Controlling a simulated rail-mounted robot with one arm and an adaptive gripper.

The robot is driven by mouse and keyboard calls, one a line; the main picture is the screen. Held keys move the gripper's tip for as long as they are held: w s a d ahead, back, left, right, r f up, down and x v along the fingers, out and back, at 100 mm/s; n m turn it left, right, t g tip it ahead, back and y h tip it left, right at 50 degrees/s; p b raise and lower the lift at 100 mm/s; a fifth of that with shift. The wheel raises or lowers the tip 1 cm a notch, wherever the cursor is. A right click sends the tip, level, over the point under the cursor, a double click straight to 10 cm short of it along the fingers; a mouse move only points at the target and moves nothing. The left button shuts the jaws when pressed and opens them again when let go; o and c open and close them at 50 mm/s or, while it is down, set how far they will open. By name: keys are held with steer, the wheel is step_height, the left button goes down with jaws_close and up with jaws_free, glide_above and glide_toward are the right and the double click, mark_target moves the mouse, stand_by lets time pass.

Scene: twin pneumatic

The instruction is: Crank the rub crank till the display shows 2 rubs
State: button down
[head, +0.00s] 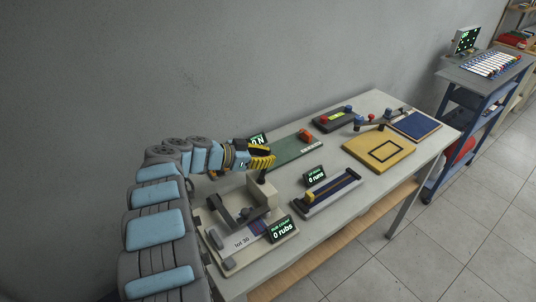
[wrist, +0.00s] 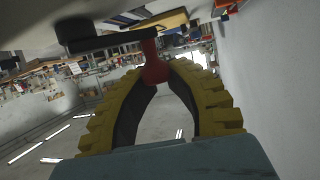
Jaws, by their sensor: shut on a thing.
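The rub machine (head: 238,262) stands at the near left of the table, with a beige block (head: 262,196) and a grey part on its base. Its display (head: 282,229) reads "0 rubs". My gripper (head: 268,160) is above the beige block, and its yellow fingers hide most of what they hold. In the wrist view the yellow fingers (wrist: 155,70) are closed around a red knob (wrist: 155,68). The knob joins a dark crank arm (wrist: 115,42) that runs left to a dark round hub (wrist: 75,32). The crank is mostly hidden in the head view.
A slider unit (head: 330,193) with a "0 runs" display (head: 315,176) stands to the right. A green board (head: 292,147) is behind. A yellow board (head: 380,149) and blue pad (head: 416,125) lie farther right. The wall is close behind; a blue cart (head: 478,90) stands beyond.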

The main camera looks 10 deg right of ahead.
steer(key=shift+s+f, duration=0.1)
steer(key=shift+f, duration=0.15)
steer(key=c, duration=1.5)
jaws_free()
steer(key=o, duration=0.6)
steer(key=shift+s+a+f, duration=0.15)
steer(key=shift+s+a, duration=0.05)
steer(key=shift+s, duration=0.1)
steer(key=shift+w+d, duration=0.1)
steer(key=shift+w, duration=0.05)
steer(key=v, duration=1.2)
